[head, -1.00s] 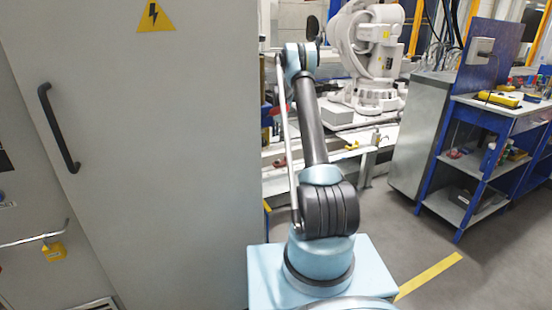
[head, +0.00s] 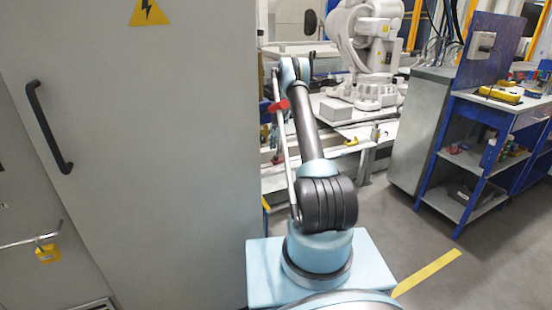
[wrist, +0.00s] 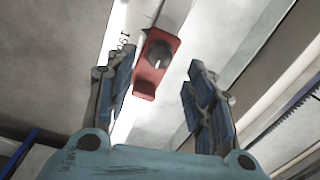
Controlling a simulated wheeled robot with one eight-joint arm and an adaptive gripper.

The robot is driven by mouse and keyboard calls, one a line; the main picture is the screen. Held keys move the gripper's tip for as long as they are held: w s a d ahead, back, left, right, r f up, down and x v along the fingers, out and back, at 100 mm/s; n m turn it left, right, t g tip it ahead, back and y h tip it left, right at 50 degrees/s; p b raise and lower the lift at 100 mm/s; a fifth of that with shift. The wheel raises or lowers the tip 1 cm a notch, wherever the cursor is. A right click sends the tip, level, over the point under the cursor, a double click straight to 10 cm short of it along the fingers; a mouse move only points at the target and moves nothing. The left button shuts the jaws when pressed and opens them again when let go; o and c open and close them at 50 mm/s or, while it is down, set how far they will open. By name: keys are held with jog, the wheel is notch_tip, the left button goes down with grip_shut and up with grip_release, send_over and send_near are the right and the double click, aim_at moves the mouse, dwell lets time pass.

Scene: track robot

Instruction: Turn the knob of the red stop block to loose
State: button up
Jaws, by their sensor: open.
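The red stop block (wrist: 148,76) shows in the wrist view, on a pale rail with printed scale figures beside it. A dark grey round part on its face, seemingly the knob (wrist: 158,54), faces me; I cannot read its setting. My gripper (wrist: 162,64) is open, one finger on each side of the block in the picture, with nothing between the pads that I can see gripped. The left finger appears close to the block's edge; contact cannot be told. In the head view a small red patch (head: 279,106) beside my arm may be the block. My gripper is hidden there.
A grey cabinet (head: 160,170) with a black handle fills the left. A white industrial robot (head: 372,50) stands behind on a bench. A blue workbench (head: 470,150) with shelves stands at right. Grey floor (head: 400,235) lies open between.

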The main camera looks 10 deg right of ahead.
aim_at(276, 157)
jog(key=shift+w+f, duration=0.1)
jog(key=shift+f, duration=2.55)
jog(key=c, duration=1.1)
